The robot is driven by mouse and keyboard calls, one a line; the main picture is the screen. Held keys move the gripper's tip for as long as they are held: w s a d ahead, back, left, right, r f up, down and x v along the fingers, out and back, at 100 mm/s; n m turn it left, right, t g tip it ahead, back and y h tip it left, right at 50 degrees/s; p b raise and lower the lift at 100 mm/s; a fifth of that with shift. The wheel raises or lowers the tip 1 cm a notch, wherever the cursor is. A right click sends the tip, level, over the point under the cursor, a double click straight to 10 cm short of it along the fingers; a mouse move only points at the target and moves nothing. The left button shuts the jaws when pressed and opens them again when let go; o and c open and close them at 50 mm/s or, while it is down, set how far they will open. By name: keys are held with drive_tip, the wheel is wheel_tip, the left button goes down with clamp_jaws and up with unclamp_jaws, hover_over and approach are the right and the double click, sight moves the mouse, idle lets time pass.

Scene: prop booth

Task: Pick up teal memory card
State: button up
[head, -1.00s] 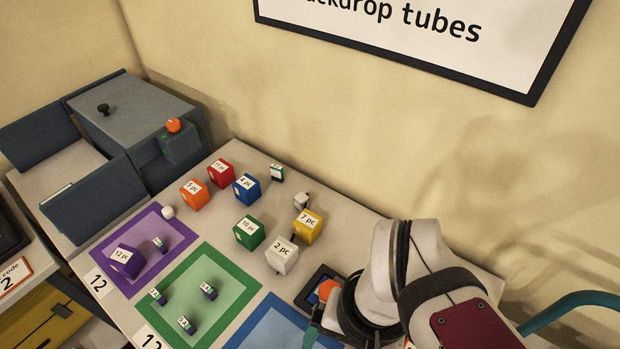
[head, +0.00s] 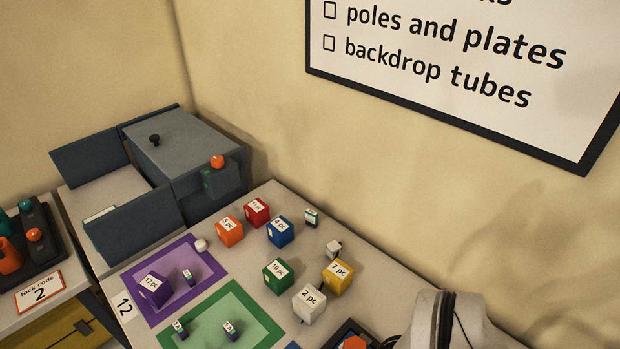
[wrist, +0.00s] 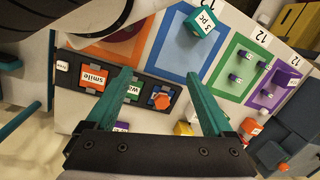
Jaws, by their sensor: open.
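A small teal piece with a white face (head: 312,217) stands near the back edge of the table in the head view, behind the blue cube. It looks like the memory card, but it is too small to be sure. I cannot make it out in the wrist view. My gripper (wrist: 160,80) shows in the wrist view with its two teal-green fingers apart and nothing between the tips. The fingers hang over a dark panel (wrist: 76,64) with coloured blocks, away from the small teal piece. My gripper is out of the head view.
Number-labelled cubes, including blue (head: 280,232), red (head: 256,212) and yellow (head: 337,277), stand in front and left of the small teal piece. A small whitish block (head: 333,249) is close by. A teal cube (wrist: 205,20) shows in the wrist view.

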drive_tip(key=shift+c, duration=0.3)
drive_tip(key=w+d+n+g+h, duration=0.1)
drive_tip(key=w+d+n+h, duration=0.3)
drive_tip(key=w+n, duration=0.25)
drive_tip(key=n+t+h, duration=0.5)
drive_tip(key=n+t, duration=0.7)
drive_tip(key=n, duration=1.6)
hover_over(310, 213)
drive_tip(key=s+a, duration=0.9)
drive_tip(key=s, duration=0.5)
wheel_tip(310, 213, down, 14)
drive_tip(key=r, duration=0.1)
drive_tip(key=x, duration=1)
drive_tip(key=r+x, duration=0.1)
drive_tip(key=x, duration=0.5)
drive_tip(key=shift+w+d, duration=0.15)
drive_tip(key=shift+w, duration=0.15)
clamp_jaws()
